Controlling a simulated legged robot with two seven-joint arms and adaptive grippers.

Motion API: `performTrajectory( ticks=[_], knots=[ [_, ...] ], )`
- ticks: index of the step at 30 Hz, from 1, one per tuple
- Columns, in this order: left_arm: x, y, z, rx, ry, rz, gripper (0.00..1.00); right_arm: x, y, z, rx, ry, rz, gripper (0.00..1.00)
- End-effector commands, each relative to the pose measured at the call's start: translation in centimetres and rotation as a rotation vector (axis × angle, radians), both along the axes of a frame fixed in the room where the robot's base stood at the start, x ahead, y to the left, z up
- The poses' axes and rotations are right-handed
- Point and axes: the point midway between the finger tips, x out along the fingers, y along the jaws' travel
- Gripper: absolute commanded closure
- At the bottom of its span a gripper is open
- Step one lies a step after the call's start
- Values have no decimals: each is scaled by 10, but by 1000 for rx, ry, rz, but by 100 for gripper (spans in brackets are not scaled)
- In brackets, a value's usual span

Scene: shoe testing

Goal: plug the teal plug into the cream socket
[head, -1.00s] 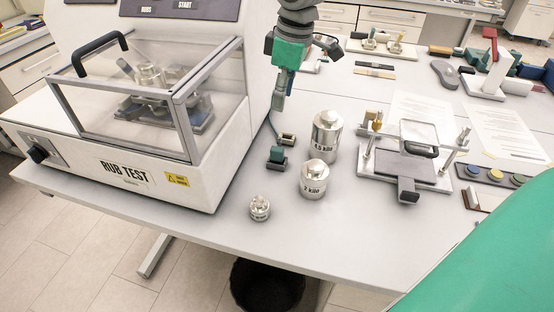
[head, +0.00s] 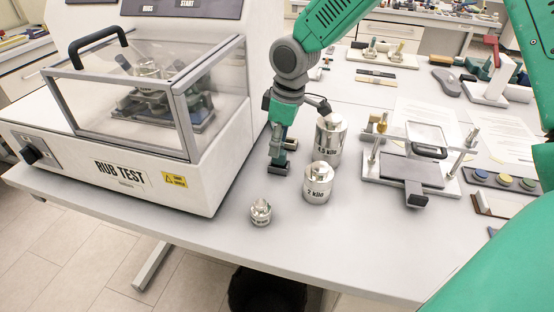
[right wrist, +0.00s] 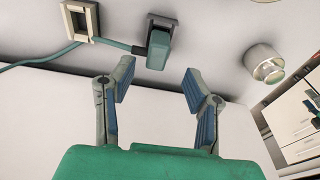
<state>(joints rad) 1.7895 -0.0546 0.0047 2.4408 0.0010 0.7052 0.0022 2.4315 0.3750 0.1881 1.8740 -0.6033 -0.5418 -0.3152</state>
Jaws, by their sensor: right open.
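The teal plug (right wrist: 158,48) lies on the table in the right wrist view, with a dark grey block (right wrist: 163,21) at its far end. A teal cable (right wrist: 40,57) runs from its side to the left. The cream socket (right wrist: 79,20) is a square frame left of the plug, apart from it, and the cable passes close to it. My right gripper (right wrist: 158,76) is open and empty, with the plug just beyond and between its fingertips. In the head view, my right gripper (head: 277,158) points down over the plug and hides most of it and the socket. My left gripper is not in view.
Metal weights stand close by: a large one (head: 329,139), a 2 kilo one (head: 318,184) and a small one (head: 260,212). The rub test machine (head: 125,140) is on the left. A clamp fixture (head: 412,170) is on the right. The table's front edge is near.

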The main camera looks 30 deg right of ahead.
Motion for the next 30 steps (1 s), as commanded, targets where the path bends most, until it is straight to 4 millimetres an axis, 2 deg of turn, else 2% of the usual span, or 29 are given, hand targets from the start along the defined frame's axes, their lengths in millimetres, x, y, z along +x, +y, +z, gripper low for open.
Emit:
performTrajectory(
  ticks=[3,8,17,18,20,21,30],
  knots=[
    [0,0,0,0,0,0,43,0,-3,-20,3,5,-2,57],
    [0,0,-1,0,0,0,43,3,-3,-42,2,3,-2,57],
    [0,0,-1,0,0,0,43,3,0,-47,0,-1,-2,57],
    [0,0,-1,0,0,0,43,3,1,-47,0,-1,-1,64],
    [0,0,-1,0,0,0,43,4,1,-47,-1,-1,-1,85],
    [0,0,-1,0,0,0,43,4,1,-47,-1,-1,-1,99],
    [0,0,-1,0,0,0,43,4,-1,-47,2,-2,-2,100]
  ],
)
